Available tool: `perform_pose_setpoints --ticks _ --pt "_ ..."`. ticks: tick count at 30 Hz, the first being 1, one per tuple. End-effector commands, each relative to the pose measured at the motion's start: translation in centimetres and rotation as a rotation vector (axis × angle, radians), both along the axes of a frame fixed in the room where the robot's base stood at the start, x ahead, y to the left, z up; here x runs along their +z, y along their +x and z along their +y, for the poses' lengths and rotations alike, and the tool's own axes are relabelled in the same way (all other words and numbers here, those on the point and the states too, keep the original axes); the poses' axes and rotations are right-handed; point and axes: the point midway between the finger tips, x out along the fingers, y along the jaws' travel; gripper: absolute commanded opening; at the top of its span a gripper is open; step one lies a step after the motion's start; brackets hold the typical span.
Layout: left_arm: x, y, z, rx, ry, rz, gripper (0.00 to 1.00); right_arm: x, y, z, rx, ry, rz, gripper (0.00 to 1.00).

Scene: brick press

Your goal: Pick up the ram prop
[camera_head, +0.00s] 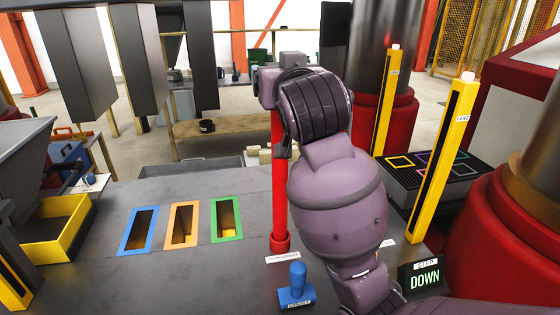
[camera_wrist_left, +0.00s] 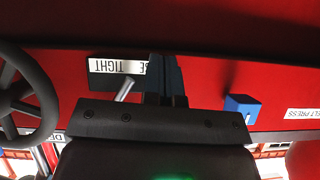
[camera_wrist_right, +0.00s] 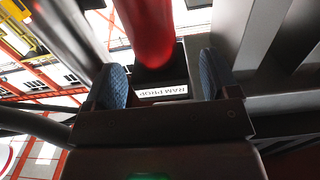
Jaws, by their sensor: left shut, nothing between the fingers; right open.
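The ram prop (camera_head: 279,190) is a tall red post standing upright at the front of the grey deck, its foot in a red collar. In the right wrist view a red bar (camera_wrist_right: 146,30) meets a dark block with a "RAM PROP" label (camera_wrist_right: 162,92). My right gripper (camera_wrist_right: 164,82) is open, its two blue-padded fingers on either side of that label. I cannot tell whether they touch anything.
A blue-handled stamp (camera_head: 296,285) and a "DOWN" display (camera_head: 425,275) stand near the front. Blue, orange and green framed slots (camera_head: 183,226) lie left of the post. Yellow posts (camera_head: 443,160) stand at right. A black handwheel (camera_wrist_left: 30,95) is near my left gripper.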

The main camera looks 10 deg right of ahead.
Motion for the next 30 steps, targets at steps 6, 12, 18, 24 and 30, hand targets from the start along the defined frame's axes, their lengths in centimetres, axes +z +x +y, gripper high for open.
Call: perform_pose_setpoints --ticks 6,12,18,24,30 --pt "0.00 -0.29 0.04 0.001 -0.001 0.008 0.00 -0.03 1.50 0.01 0.001 -0.001 0.001 0.81" --pt "-0.06 -0.36 0.05 0.002 0.000 0.009 0.00 -0.05 1.49 0.01 0.001 0.000 0.000 0.81" --pt "-0.03 -0.35 0.03 0.002 0.000 0.008 0.00 -0.04 1.48 0.01 0.001 0.000 0.000 0.50" --pt "0.04 -0.33 0.02 0.001 -0.001 0.007 0.00 -0.04 1.47 0.01 0.001 0.000 0.000 0.20" --pt "0.06 -0.33 0.01 0.002 -0.001 0.006 0.00 -0.03 1.46 0.02 0.001 0.000 0.000 0.00"
